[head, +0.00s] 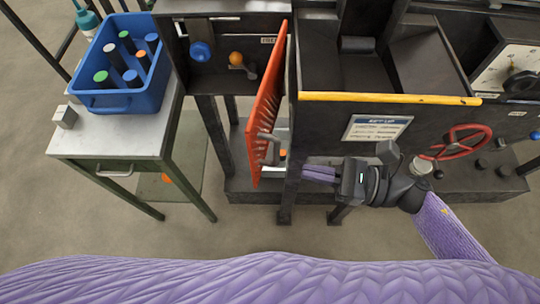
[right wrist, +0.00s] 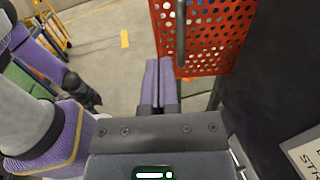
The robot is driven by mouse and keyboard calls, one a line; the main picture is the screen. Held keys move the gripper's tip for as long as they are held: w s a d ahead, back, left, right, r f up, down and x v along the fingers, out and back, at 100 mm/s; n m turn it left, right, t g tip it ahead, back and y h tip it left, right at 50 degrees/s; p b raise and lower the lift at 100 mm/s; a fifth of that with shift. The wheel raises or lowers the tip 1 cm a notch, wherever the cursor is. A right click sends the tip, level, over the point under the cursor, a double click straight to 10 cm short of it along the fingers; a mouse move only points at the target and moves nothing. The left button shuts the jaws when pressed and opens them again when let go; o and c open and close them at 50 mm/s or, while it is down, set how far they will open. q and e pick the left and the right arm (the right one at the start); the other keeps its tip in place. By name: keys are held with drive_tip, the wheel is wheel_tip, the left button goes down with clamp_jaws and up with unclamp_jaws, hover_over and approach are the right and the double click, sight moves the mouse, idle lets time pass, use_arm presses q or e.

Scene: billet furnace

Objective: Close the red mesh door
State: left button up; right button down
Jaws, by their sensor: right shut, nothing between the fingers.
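The red mesh door (head: 267,105) stands open, swung out from the dark furnace front and seen nearly edge-on in the head view. Its grey handle (head: 268,150) is on its lower near part. My right gripper (head: 305,174) is shut and empty, just right of the door's lower part. In the right wrist view its purple fingers (right wrist: 160,78) overlap the lower left part of the door (right wrist: 220,35), close to the handle (right wrist: 181,38). I cannot tell whether they touch. A dark end of my left arm (right wrist: 85,92) shows in the right wrist view, its fingers unclear.
A table (head: 120,143) at left holds a blue bin (head: 125,99) with several cylinders and a small grey block (head: 65,116). A yellow bar (head: 390,98), a sign (head: 377,128) and a red hose (head: 462,143) are on the furnace.

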sight(254, 160)
use_arm(q)
drive_tip(key=shift+s+a+r+p, duration=0.1)
drive_tip(key=shift+s+r+p, duration=0.05)
drive_tip(key=shift+r+p, duration=0.25)
use_arm(e)
drive_tip(key=x, duration=0.8)
drive_tip(key=shift+a, duration=0.1)
use_arm(q)
drive_tip(key=shift+a, duration=0.1)
use_arm(e)
drive_tip(key=shift+a, duration=0.1)
